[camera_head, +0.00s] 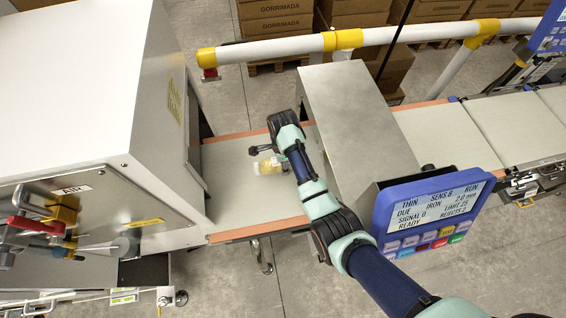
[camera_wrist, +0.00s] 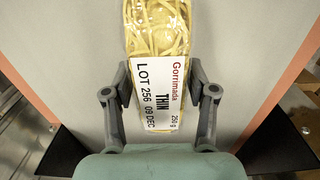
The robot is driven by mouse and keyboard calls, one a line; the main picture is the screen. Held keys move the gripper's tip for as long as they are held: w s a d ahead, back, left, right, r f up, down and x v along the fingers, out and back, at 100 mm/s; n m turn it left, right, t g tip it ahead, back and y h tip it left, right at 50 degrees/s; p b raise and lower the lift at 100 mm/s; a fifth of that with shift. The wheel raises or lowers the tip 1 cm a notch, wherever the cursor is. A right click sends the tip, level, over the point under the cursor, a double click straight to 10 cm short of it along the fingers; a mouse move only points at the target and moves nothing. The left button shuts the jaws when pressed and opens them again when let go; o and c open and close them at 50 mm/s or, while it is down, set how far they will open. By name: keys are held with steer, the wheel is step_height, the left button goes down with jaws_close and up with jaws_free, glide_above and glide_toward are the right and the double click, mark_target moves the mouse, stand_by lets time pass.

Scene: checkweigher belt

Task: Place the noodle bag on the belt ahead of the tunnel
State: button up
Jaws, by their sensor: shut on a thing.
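The noodle bag (camera_head: 267,167) is a clear pack of pale yellow noodles over the belt section (camera_head: 232,185) between the white cabinet and the grey tunnel (camera_head: 358,112). In the wrist view the bag (camera_wrist: 157,35) carries a white label reading Gorrimada, THIN, 250 g, LOT 256, 09 DEC. My gripper (camera_head: 268,158) is shut on the bag, one finger on each long side, as the wrist view also shows (camera_wrist: 160,86). I cannot tell whether the bag touches the belt.
A white cabinet (camera_head: 75,90) stands left of the belt section. A screen (camera_head: 437,210) at the tunnel's near side reads THIN, RUN, READY. A white and yellow rail (camera_head: 270,48) runs behind. Bare belt lies around the bag; more belt (camera_head: 440,130) continues right of the tunnel.

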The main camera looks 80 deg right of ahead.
steer(key=shift+f, duration=0.1)
steer(key=o, duration=1.4)
steer(key=shift+c, duration=0.2)
step_height(320, 180, up, 12)
steer(key=shift+r+p, duration=0.2)
steer(key=shift+p, duration=1.05)
